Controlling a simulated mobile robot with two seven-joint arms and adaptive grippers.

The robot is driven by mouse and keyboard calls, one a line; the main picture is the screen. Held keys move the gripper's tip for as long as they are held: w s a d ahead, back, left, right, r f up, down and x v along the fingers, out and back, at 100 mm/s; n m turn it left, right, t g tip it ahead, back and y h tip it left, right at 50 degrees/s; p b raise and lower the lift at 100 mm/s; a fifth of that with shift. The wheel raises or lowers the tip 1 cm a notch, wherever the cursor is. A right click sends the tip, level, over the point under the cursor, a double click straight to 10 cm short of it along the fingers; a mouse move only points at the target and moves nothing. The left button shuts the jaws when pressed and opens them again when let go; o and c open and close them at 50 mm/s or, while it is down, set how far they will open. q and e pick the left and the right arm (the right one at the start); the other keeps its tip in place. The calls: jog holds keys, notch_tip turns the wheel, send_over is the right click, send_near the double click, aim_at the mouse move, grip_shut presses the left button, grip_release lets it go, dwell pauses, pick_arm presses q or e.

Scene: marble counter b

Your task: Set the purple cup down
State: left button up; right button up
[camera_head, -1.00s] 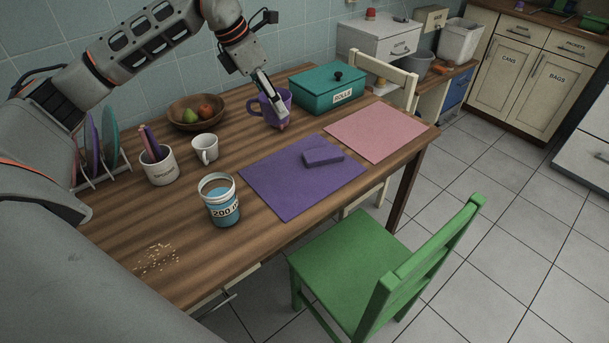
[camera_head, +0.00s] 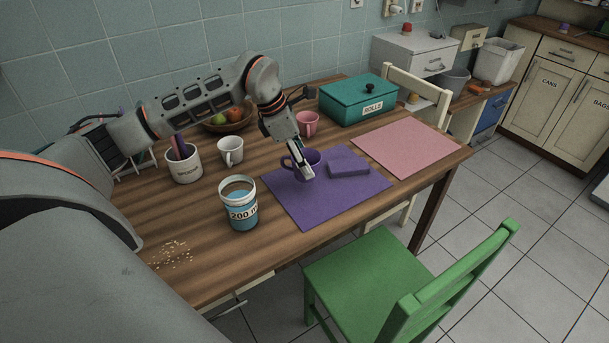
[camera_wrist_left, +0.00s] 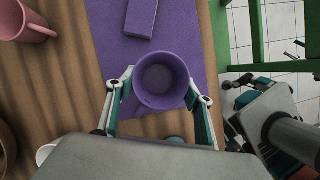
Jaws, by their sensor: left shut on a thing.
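The purple cup (camera_head: 297,160) is upright over the upper left part of the purple mat (camera_head: 325,200), left of a purple block (camera_head: 349,168). My left gripper (camera_head: 308,174) is shut on the cup and partly covers it in the head view. In the left wrist view the cup (camera_wrist_left: 161,82) sits between the two fingers, its open top facing the camera and its inside looking empty. I cannot tell whether its base touches the mat.
A pink mug (camera_head: 307,124) stands behind my left gripper. A white mug (camera_head: 230,150), a utensil pot (camera_head: 184,163) and a blue-labelled tub (camera_head: 239,204) stand left of the mat. A teal box (camera_head: 358,100) is behind. The pink mat (camera_head: 406,148) is bare.

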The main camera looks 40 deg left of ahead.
pick_arm(q)
jog(key=shift+f, duration=2.45)
jog(key=shift+f+b, duration=0.15)
jog(key=shift+b, duration=0.15)
jog(key=o, duration=1.2)
